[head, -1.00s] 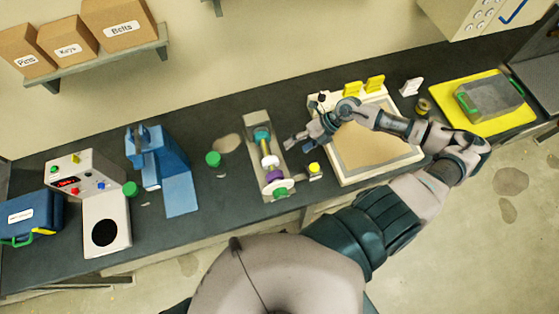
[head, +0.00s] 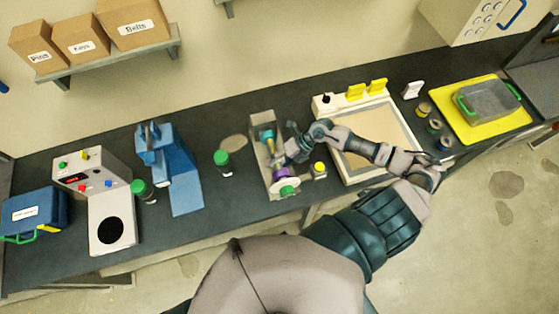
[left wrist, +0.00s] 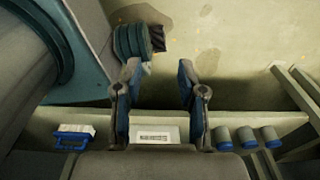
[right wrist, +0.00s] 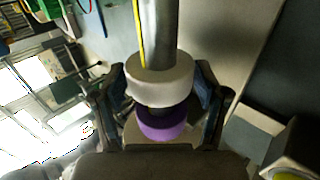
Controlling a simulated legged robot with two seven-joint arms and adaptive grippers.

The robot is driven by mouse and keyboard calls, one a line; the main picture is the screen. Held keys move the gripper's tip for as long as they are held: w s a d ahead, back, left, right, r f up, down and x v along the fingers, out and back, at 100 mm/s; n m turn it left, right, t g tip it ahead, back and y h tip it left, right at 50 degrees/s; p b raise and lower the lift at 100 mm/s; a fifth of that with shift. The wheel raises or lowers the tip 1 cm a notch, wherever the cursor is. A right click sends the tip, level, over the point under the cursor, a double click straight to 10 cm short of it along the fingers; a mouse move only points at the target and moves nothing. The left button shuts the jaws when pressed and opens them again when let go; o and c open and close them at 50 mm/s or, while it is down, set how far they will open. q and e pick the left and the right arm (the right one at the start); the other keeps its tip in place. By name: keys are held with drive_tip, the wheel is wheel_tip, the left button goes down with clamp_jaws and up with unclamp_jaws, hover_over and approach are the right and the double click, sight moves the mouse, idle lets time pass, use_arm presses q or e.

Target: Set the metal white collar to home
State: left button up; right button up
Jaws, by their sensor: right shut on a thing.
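The white collar (right wrist: 160,80) sits around a grey shaft (right wrist: 162,30) in the right wrist view. A purple collar (right wrist: 162,124) sits on the same shaft, just nearer the camera. My right gripper (head: 279,158) reaches the expeller (head: 264,190) from the right in the head view. Its fingers are shut on the white collar, one on each side. In the head view the gripper largely hides the white collar, and the purple collar (head: 278,174) shows beside it. My left gripper (left wrist: 157,88) is open and empty in the left wrist view, away from the expeller.
A small block with a yellow button (head: 319,167) stands close right of the expeller. A framed tray (head: 350,168) lies further right. A green-capped jar (head: 221,160) and blue press (head: 172,170) stand to the left, with some bare counter between.

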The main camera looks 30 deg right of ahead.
sight(276, 151)
drive_tip(key=shift+a+r, duration=0.15)
drive_tip(key=shift+a, duration=0.35)
drive_tip(key=c, duration=0.8)
drive_tip(key=shift+d, duration=0.15)
clamp_jaws()
drive_tip(key=shift+w+d, duration=0.1)
drive_tip(key=shift+d, duration=0.1)
drive_tip(key=w, duration=0.1)
drive_tip(key=w+d+b, duration=0.1)
drive_tip(key=w, duration=0.1)
drive_tip(key=shift+w+d+f, duration=0.15)
drive_tip(key=shift+f, duration=0.05)
drive_tip(key=shift+w+b, duration=0.35)
drive_tip(key=shift+b, duration=0.05)
drive_tip(key=shift+w+r, duration=0.1)
drive_tip(key=shift+r, duration=0.05)
drive_tip(key=o, duration=0.9)
unclamp_jaws()
drive_tip(key=shift+r, duration=0.1)
drive_tip(key=o, duration=0.4)
drive_tip(key=shift+s+d, duration=0.1)
drive_tip(key=shift+s, duration=0.1)
use_arm(q)
drive_tip(key=shift+s+a+f, duration=0.25)
drive_tip(key=shift+a+f, duration=0.4)
drive_tip(key=shift+f, duration=0.3)
use_arm(e)
drive_tip(key=shift+s+d, duration=0.1)
drive_tip(key=shift+d, duration=0.05)
